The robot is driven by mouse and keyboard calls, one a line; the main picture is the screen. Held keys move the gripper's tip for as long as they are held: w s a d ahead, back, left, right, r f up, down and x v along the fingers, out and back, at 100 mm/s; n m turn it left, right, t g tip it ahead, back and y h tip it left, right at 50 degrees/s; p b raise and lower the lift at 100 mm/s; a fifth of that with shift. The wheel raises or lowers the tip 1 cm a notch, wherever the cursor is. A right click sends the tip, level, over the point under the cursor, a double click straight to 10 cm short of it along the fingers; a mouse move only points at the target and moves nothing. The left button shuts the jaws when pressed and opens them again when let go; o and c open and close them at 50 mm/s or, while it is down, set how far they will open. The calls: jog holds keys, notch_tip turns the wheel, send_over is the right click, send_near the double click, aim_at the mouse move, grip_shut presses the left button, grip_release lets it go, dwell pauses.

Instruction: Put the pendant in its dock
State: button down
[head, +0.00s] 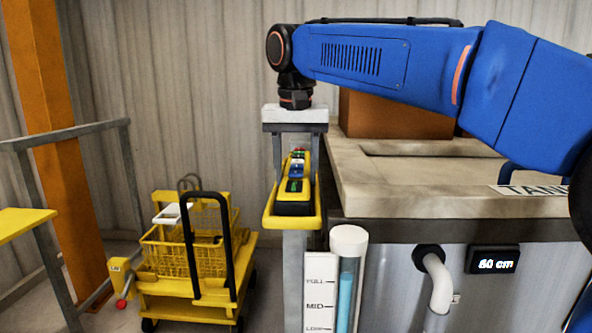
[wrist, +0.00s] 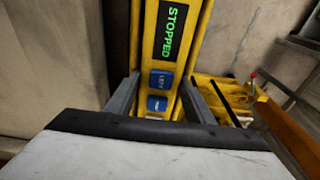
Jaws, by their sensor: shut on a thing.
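The pendant (head: 294,186) is a yellow handset with a dark face, blue buttons and a red part at its far end. In the wrist view the pendant (wrist: 147,70) shows a green "STOPPED" display and two blue buttons. My gripper (head: 296,178) points down, shut on the pendant, with a grey finger at each side; the fingers also show in the wrist view (wrist: 160,97). A yellow tray-like holder (head: 270,216), apparently the dock, is on a grey post beneath the pendant. I cannot tell whether the pendant rests in it or is just above.
The tank (head: 420,195) with a thick pale rim stands close on the right. A yellow cart (head: 190,300) with a basket (head: 165,250) and a grey railing (head: 75,133) are at the left.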

jog(key=c, duration=0.8)
grip_release()
jog(key=shift+c, duration=0.2)
notch_tip(320, 180, up, 13)
jog(key=s, duration=0.1)
jog(key=shift+s, duration=0.4)
